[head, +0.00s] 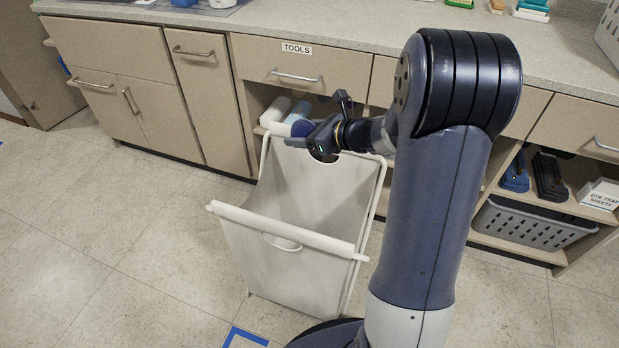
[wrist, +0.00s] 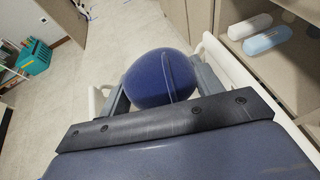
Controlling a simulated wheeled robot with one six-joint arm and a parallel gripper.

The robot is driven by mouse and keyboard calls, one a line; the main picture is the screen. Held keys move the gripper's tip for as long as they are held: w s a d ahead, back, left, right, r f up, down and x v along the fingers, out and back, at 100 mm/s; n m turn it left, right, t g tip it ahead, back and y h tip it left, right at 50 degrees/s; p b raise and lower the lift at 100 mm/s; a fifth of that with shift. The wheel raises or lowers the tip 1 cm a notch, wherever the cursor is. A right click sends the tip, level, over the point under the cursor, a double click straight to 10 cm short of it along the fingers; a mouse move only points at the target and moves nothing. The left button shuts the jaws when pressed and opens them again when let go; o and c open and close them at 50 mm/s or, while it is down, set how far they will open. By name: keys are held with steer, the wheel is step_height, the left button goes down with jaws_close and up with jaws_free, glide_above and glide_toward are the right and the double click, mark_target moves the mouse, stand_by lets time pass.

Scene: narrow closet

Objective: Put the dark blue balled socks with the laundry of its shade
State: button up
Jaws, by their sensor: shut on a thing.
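The dark blue balled socks (wrist: 158,78) are between the fingers of my gripper (wrist: 160,92), which is shut on them. In the head view the socks (head: 303,128) show as a small dark blue patch beside my gripper (head: 305,138), over the back rim of a laundry hamper. The hamper (head: 275,258) is off-white fabric on a cream tube frame and stands open on the floor. Its bottom is hidden, and I see no laundry in the visible part. In the wrist view its cream rim (wrist: 232,62) shows beside and behind the socks.
Grey-topped cabinets (head: 115,48) stand right behind the hamper, with a drawer labelled TOOLS (head: 290,62). Pale rolls (head: 277,108) lie on the open shelf there. A grey basket (head: 533,222) sits on a low shelf at right. The floor at left is clear (head: 110,220).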

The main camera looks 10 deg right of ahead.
step_height(320, 180, down, 15)
steer(key=s+d+n+g+y+b, duration=0.1)
steer(key=n+g+y+b, duration=0.1)
steer(key=b, duration=0.9)
steer(key=shift+s+d+r+n+g, duration=0.2)
steer(key=shift+n+g, duration=0.1)
steer(key=shift+n, duration=0.2)
steer(key=o, duration=1.1)
steer(key=shift+c, duration=0.2)
steer(key=p+v, duration=0.3)
steer(key=v, duration=0.7)
steer(key=shift+s+d, duration=0.15)
steer(key=shift+d, duration=0.25)
